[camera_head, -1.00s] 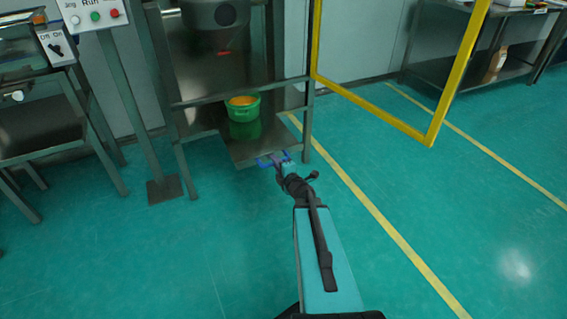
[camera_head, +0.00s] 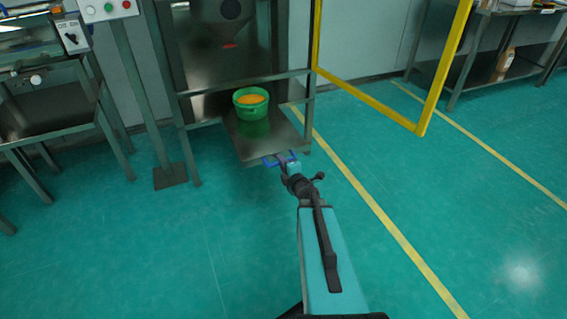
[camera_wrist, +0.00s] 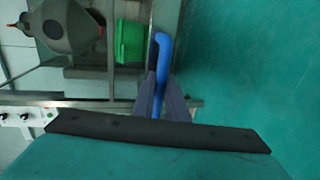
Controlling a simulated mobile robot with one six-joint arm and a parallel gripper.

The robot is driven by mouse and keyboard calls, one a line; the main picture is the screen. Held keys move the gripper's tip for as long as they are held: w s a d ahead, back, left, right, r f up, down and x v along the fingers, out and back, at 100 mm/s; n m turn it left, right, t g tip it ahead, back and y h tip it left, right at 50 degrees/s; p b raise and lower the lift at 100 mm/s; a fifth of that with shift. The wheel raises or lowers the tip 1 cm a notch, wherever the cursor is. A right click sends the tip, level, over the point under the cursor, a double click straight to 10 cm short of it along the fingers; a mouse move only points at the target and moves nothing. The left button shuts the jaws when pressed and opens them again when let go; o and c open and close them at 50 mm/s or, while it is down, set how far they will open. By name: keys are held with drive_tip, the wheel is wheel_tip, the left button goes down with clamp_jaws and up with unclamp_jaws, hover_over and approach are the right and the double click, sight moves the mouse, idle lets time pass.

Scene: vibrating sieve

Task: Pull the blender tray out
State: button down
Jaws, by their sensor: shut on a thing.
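The blender tray (camera_head: 240,143) is a flat metal shelf low in the steel frame, sticking out of the frame's front. A blue handle (camera_wrist: 163,50) is on the tray's front edge. My gripper (camera_head: 279,160) is shut on this blue handle at the tray's front. In the wrist view the two dark fingers of my gripper (camera_wrist: 160,92) close around the blue bar. A green bucket (camera_head: 251,103) with orange contents stands on the tray, and it also shows in the wrist view (camera_wrist: 130,42).
The blender hopper (camera_head: 225,15) hangs above the bucket. A control post (camera_head: 140,90) and a steel table (camera_head: 60,115) stand at left. A yellow frame (camera_head: 425,110) stands open at right. The green floor in front is clear.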

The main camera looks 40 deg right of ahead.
drive_tip(key=shift+w+a, duration=0.1)
drive_tip(key=shift+a, duration=0.25)
drive_tip(key=c, duration=1.9)
unclamp_jaws()
drive_tip(key=shift+o, duration=0.7)
drive_tip(key=shift+d, duration=0.25)
drive_tip(key=p+v, duration=1.4)
drive_tip(key=shift+d, duration=0.1)
